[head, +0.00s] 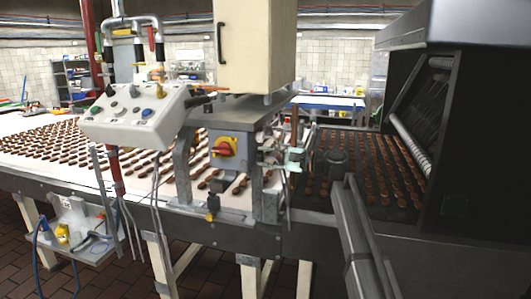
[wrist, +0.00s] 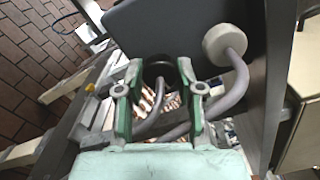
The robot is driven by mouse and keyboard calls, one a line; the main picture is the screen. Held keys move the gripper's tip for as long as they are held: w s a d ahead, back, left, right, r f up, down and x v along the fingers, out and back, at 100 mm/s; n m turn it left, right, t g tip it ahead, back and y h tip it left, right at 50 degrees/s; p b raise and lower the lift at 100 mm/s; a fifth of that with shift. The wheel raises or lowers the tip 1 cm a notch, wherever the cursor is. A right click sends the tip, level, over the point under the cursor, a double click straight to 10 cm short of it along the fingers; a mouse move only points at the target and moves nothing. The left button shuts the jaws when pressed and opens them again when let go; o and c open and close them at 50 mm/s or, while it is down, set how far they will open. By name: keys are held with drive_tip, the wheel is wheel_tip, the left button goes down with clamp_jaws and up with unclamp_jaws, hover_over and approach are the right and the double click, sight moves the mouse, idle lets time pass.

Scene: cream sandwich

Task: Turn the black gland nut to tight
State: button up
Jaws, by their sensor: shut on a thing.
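In the wrist view, the black gland nut (wrist: 157,67) is a dark ring between the tips of my gripper (wrist: 160,78), under a dark grey box (wrist: 160,32). The green-padded fingers are on either side of it and shut on it. A grey cable (wrist: 158,100) runs from the nut down between the fingers. The nut's tightness cannot be told. In the head view, my gripper (head: 291,158) is a small pale green shape right of the grey switch box (head: 226,155); the nut cannot be made out there.
A pale round gland (wrist: 221,44) with a thick curved cable (wrist: 236,82) sits close right of my gripper. A control panel (head: 137,112) and a cream cabinet (head: 257,45) stand near. The conveyor (head: 120,150) carries many brown biscuits. A dark machine housing (head: 480,140) is at right.

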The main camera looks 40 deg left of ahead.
drive_tip(key=shift+r+m+p, duration=0.1)
drive_tip(key=shift+m+p, duration=0.35)
drive_tip(key=shift+m, duration=0.35)
drive_tip(key=o, duration=1.2)
drive_tip(key=shift+c, duration=0.2)
drive_tip(key=v, duration=1.2)
